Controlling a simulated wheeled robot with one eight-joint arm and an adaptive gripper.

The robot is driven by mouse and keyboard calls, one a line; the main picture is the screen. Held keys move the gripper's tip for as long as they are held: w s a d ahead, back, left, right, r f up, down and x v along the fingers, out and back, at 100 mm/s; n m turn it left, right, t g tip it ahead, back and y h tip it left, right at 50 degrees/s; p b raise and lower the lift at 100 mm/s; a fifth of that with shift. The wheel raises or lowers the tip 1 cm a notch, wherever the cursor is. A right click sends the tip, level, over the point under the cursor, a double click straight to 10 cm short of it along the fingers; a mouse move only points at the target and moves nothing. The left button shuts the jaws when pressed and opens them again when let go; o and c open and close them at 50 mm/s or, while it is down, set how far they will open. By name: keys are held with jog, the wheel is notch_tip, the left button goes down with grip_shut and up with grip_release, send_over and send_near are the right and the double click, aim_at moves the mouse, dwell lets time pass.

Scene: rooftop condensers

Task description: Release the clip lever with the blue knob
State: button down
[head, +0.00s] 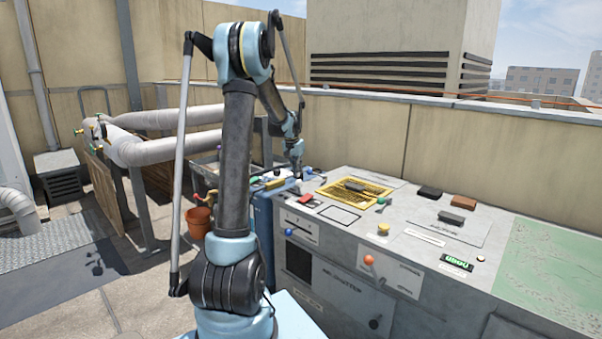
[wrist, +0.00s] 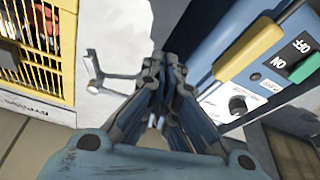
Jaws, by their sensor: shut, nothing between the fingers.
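The blue knob (head: 289,231) is on a pale plate on the front face of the grey bench, at its left end in the head view. Its lever is too small to make out clearly. My gripper (head: 297,172) is above and behind it, near the far left end of the bench. In the wrist view my gripper (wrist: 162,68) points away from the camera with its fingers together and nothing between them. I cannot make out the blue knob in the wrist view.
An orange knob (head: 368,260) is on another front plate. In the wrist view a yellow cage (wrist: 66,45), a metal bracket (wrist: 108,78) and a blue panel with a yellow handle (wrist: 250,45) lie close around my fingers. Several small blocks lie on the bench top (head: 400,215).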

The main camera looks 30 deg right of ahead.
jog(key=w+v, duration=0.1)
jog(key=v, duration=0.8)
jog(key=shift+s+r, duration=0.35)
jog(key=shift+s, duration=0.05)
jog(key=shift+a, duration=0.15)
jog(key=s+a+n+y, duration=0.1)
jog(key=s+a+n, duration=0.3)
jog(key=a, duration=1.1)
jog(key=s+a+n, duration=0.2)
jog(key=s+a, duration=0.4)
jog(key=a, duration=0.9)
jog(key=s+a+f+n+y, duration=0.1)
jog(key=s+a+f+n, duration=0.2)
jog(key=s+a+f, duration=0.4)
jog(key=s+a+f+n+y, duration=0.1)
jog(key=s+a+f+n, duration=0.3)
jog(key=s+a+f, duration=0.3)
jog(key=s+a, duration=0.4)
jog(key=s, duration=0.4)
jog(key=shift+s+a+f+t, duration=0.15)
jog(key=shift+a+f+t, duration=0.1)
jog(key=shift+t, duration=0.15)
jog(key=shift+d, duration=0.2)
